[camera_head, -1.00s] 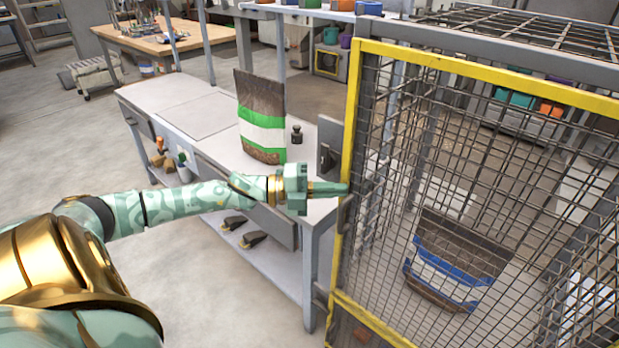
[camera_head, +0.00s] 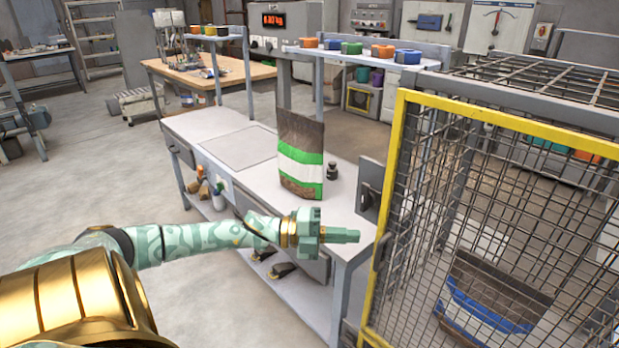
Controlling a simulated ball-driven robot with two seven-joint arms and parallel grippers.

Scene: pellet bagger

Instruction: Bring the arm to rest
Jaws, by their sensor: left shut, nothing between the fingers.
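My left arm (camera_head: 200,238) reaches in from the left at a low level, in front of the workbench. My left gripper (camera_head: 345,236) points right with its fingers together and nothing in them. Its tips are a little left of the yellow cage frame, with a gap showing in the picture. My right gripper is not in the head view.
A yellow-framed mesh cage (camera_head: 399,148) stands close on the right, with a blue-banded bag (camera_head: 490,296) behind its mesh. The workbench (camera_head: 205,125) carries a green-and-white banded bag (camera_head: 300,160) and a small dark weight (camera_head: 332,172). Open floor (camera_head: 80,190) lies left.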

